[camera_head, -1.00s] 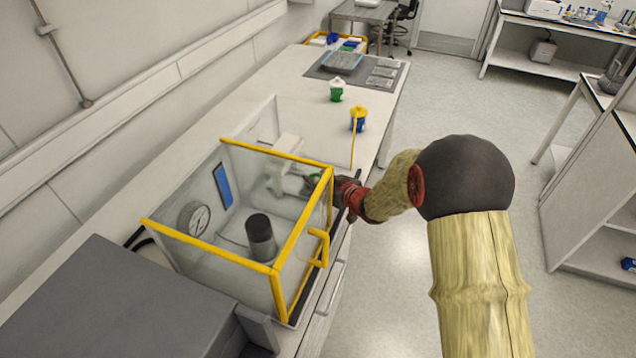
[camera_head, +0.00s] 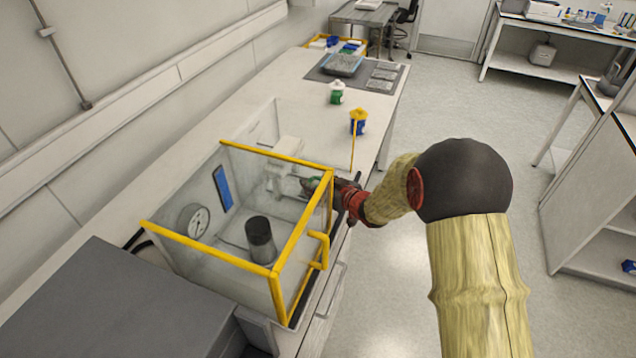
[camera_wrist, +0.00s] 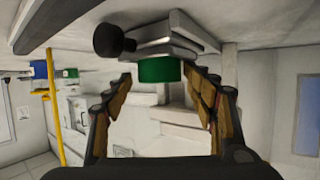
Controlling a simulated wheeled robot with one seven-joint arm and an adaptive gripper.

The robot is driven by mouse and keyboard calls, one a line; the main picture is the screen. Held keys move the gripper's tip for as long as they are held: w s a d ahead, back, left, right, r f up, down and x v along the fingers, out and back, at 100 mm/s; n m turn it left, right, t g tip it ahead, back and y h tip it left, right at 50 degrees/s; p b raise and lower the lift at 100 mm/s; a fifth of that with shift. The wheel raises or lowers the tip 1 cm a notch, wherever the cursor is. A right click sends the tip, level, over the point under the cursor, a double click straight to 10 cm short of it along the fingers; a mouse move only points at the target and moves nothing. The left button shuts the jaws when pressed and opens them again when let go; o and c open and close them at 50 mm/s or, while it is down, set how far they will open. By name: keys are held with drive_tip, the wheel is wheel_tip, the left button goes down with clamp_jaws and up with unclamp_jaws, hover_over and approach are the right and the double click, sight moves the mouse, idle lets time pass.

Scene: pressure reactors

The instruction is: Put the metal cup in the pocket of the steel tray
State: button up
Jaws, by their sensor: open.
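My gripper (camera_wrist: 158,76) is open inside a yellow-framed clear enclosure, its fingertips either side of a green cylinder (camera_wrist: 160,70) in the wrist view. I cannot tell if they touch it. The cylinder adjoins a grey metal fixture (camera_wrist: 160,42) with a black knob (camera_wrist: 108,40). The wrist picture appears upside down. A dark grey cylinder (camera_head: 262,240) stands upright on the enclosure floor, apart from my gripper. I cannot tell which thing is the metal cup.
A round gauge (camera_head: 194,220) stands inside at left.

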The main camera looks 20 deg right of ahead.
drive_tip(key=shift+s+d+r, duration=0.1)
drive_tip(key=shift+s+r, duration=0.1)
drive_tip(key=p+v, duration=0.3)
drive_tip(key=v, duration=0.8)
drive_tip(key=shift+s+d+r+p, duration=0.15)
drive_tip(key=shift+r+p, duration=0.1)
drive_tip(key=shift+p, duration=0.05)
drive_tip(key=s+d+r+m+g+h, duration=0.1)
drive_tip(key=s+d+r+h, duration=0.15)
drive_tip(key=r, duration=0.45)
drive_tip(key=s+d+r+m+g+h, duration=0.1)
drive_tip(key=s+d+r+m+h, duration=0.1)
drive_tip(key=s+r+h, duration=0.3)
drive_tip(key=s+a+r+g+y, duration=0.1)
drive_tip(key=s+a+r+g, duration=0.1)
drive_tip(key=s, duration=0.9)
drive_tip(key=s+a+r+m+g+y, duration=0.1)
drive_tip(key=s+a, duration=0.5)
drive_tip(key=s, duration=0.6)
wheel_tip(320, 180, up, 3)
drive_tip(key=shift+a+r+g+y, duration=0.1)
drive_tip(key=shift+a+g+y, duration=0.25)
drive_tip(key=shift+g, duration=0.75)
drive_tip(key=shift+d, duration=0.15)
